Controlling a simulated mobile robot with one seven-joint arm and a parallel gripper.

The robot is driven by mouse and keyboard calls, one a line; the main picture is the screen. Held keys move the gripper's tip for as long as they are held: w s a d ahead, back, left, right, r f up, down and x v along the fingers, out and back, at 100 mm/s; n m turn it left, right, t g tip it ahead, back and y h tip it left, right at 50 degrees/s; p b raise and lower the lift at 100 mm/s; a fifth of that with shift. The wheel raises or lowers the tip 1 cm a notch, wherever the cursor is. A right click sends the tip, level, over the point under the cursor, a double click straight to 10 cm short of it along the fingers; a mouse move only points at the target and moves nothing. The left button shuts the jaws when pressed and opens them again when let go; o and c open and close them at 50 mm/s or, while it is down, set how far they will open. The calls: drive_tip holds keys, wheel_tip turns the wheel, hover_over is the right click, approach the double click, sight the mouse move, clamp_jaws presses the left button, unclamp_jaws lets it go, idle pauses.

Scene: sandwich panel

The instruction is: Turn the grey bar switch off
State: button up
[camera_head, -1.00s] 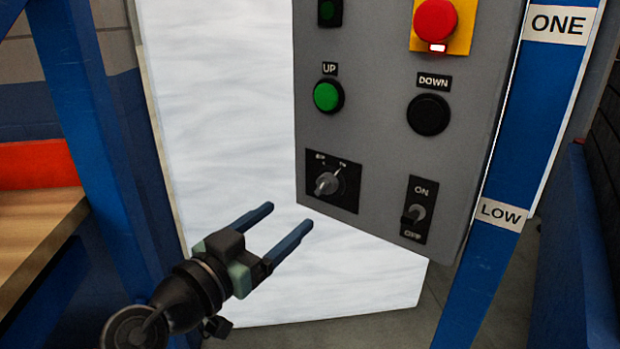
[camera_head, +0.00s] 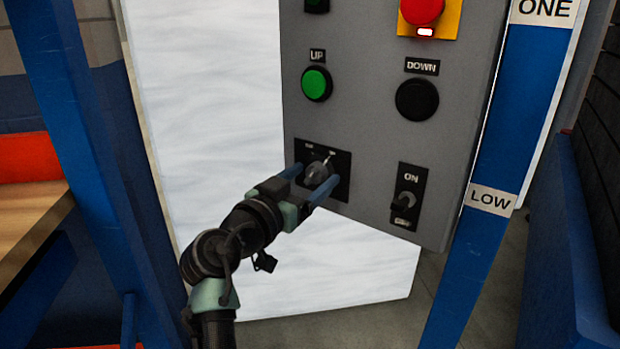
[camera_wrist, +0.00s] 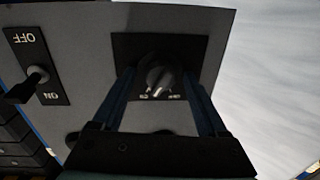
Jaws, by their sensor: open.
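The grey bar switch (camera_head: 319,172) is a round rotary knob with a raised grey bar, on a black plate (camera_head: 340,190) at the panel's lower left. Its bar points up and slightly right in the head view; the labels are too small to read. In the wrist view the knob (camera_wrist: 159,78) appears inverted, between my fingers. My gripper (camera_head: 315,178) is open, with one blue finger on each side of the knob. It also shows in the wrist view (camera_wrist: 158,85). I cannot tell whether the fingers touch the knob.
An ON/OFF toggle (camera_head: 405,202) sits right of the knob, also in the wrist view (camera_wrist: 36,77). A green UP button (camera_head: 316,83), black DOWN button (camera_head: 417,100) and red button (camera_head: 421,10) are above. A blue post (camera_head: 505,150) stands right of the panel.

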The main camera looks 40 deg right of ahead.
clamp_jaws()
drive_tip(key=shift+n+p, duration=0.3)
drive_tip(key=shift+p, duration=0.05)
drive_tip(key=n+p, duration=0.2)
drive_tip(key=n, duration=0.1)
drive_tip(key=n+p, duration=0.1)
drive_tip(key=shift+r+n+p, duration=0.25)
drive_tip(key=shift+n+p, duration=0.05)
drive_tip(key=shift+p, duration=0.05)
drive_tip(key=n+p, duration=0.3)
drive_tip(key=n, duration=0.1)
drive_tip(key=shift+g, duration=0.4)
drive_tip(key=shift+f+n+y+p, duration=0.1)
drive_tip(key=shift+n+y+p, duration=0.2)
drive_tip(key=shift+n+p, duration=0.7)
drive_tip(key=shift+n, duration=0.3)
unclamp_jaws()
